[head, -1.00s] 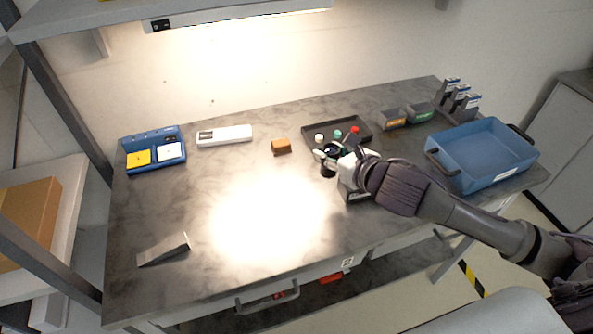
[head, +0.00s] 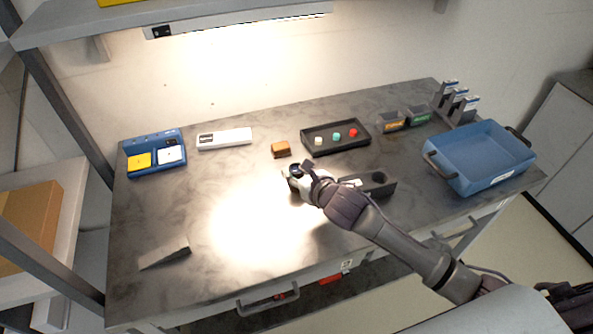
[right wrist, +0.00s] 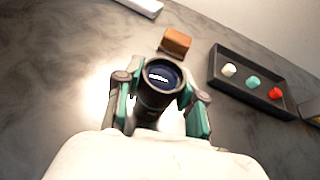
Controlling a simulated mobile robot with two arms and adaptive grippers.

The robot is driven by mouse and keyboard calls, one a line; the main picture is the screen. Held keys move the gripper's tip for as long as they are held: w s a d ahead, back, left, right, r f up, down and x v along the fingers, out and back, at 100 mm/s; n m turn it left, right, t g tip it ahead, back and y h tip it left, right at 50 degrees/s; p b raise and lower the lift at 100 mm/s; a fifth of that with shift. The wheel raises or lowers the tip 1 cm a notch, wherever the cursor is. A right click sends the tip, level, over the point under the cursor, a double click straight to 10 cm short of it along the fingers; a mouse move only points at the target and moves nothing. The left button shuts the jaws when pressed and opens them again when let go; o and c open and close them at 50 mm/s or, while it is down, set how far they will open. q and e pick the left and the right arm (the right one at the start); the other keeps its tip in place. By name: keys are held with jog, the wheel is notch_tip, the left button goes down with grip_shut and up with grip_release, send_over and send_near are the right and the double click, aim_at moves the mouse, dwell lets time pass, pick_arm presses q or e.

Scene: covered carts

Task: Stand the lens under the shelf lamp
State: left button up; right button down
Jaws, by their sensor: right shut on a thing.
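The lens (right wrist: 163,78) is a short black cylinder with dark bluish glass facing up. My right gripper (right wrist: 160,95) is shut on it, with a teal-padded finger on each side. In the head view the right gripper (head: 293,176) is over the right edge of the bright light patch on the bench, and the lens shows only in part there. I cannot tell whether the lens touches the bench. The shelf lamp (head: 235,22) is a long bar under the shelf. Its bright patch (head: 262,225) lies on the bench top. My left gripper is not in view.
A small orange-brown block (head: 281,149) and a black tray (head: 350,146) with three coloured caps stand behind the gripper. A dark holder (head: 383,186) is right of it. A blue bin (head: 470,177) is at the right, a grey wedge (head: 165,254) at the front left. The lit area's left side is clear.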

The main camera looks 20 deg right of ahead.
jog(key=shift+f, duration=0.1)
jog(key=c, duration=0.7)
grip_release()
jog(key=b+v, duration=0.1)
jog(key=v, duration=1.1)
